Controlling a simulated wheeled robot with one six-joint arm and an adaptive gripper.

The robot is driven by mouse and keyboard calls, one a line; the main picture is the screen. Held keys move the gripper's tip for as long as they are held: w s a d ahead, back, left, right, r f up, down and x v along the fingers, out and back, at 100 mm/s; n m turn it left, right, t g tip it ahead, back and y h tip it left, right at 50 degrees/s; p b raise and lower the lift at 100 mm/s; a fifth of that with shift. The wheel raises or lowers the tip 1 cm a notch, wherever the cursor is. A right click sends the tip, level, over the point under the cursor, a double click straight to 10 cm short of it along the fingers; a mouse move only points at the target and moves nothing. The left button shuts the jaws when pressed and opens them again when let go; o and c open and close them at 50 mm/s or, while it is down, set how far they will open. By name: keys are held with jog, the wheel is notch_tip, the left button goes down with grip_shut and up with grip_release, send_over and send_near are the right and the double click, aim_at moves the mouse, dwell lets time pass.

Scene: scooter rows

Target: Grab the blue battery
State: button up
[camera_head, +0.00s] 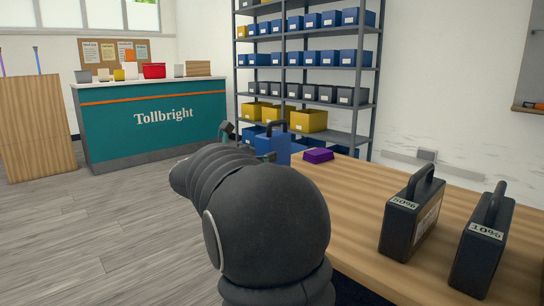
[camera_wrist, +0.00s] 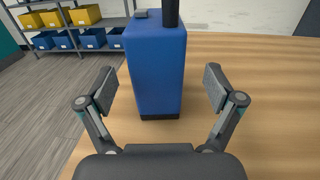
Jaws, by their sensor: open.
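The blue battery (camera_wrist: 156,68) stands upright on the wooden table in the wrist view, with a dark base and a dark handle at its top. In the head view the blue battery (camera_head: 281,147) shows only partly, behind my dark arm. My gripper (camera_wrist: 160,89) is open and empty. Its two fingers are spread wide to the left and right of the battery's near face, with a gap on each side. I cannot tell how far the fingertips reach along the battery.
Two black batteries marked 50% (camera_head: 411,218) and 10% (camera_head: 482,245) stand at the right on the table (camera_head: 365,185). A small purple block (camera_head: 318,155) lies near its far end. Shelves (camera_head: 378,75) with bins stand behind. A teal counter (camera_head: 150,125) is at back left.

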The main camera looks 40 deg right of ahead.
jog(key=shift+w+d+r, duration=0.1)
jog(key=shift+w+d, duration=0.2)
jog(key=shift+d, duration=0.8)
jog(key=shift+w+d, duration=0.25)
jog(key=shift+d, duration=0.85)
jog(key=shift+w+d+r, duration=0.1)
jog(key=shift+w+d, duration=0.2)
jog(key=shift+d, duration=0.8)
jog(key=c, duration=1.5)
jog(key=shift+r, duration=0.15)
grip_shut()
